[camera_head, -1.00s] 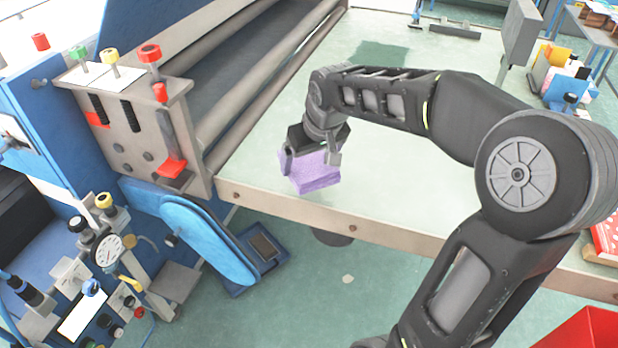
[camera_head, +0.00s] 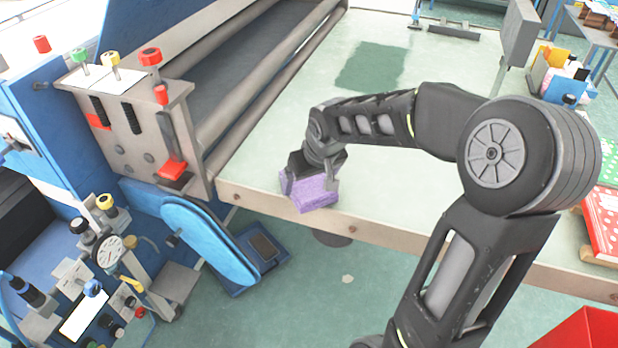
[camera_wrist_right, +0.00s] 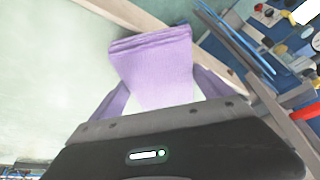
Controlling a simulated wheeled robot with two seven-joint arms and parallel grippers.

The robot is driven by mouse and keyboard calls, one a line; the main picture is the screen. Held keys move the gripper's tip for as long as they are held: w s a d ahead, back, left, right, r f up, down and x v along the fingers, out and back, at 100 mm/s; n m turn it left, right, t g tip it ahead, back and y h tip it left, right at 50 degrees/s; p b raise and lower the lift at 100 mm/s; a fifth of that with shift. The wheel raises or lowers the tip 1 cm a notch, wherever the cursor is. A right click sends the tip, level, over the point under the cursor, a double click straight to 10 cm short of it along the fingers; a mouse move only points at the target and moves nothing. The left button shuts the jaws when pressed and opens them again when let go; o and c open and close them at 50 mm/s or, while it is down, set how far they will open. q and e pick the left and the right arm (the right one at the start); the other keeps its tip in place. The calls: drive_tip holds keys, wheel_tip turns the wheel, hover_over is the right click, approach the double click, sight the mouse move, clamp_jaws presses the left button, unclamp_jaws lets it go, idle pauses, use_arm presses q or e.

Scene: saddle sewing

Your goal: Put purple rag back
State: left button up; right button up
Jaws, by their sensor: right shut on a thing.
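The purple rag (camera_head: 312,194) is a folded, block-like cloth at the near left corner of the pale green table (camera_head: 262,170). My right gripper (camera_head: 312,184) is over it, with a finger on either side, and is shut on it. My left gripper is not in view.
A blue machine with rollers (camera_head: 255,95) and coloured knobs stands left of the table. A darker green patch (camera_head: 372,68) marks the tabletop farther back. A red patterned book (camera_head: 603,225) lies at the right edge. The middle of the tabletop is clear.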

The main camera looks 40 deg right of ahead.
drive_tip(key=shift+f+b, duration=0.25)
drive_tip(key=shift+b, duration=0.05)
drive_tip(key=o, duration=0.9)
drive_tip(key=shift+r, duration=0.1)
drive_tip(key=shift+r, duration=0.45)
drive_tip(key=v, duration=1.1)
drive_tip(key=shift+s+r+b, duration=0.2)
drive_tip(key=shift+b, duration=0.15)
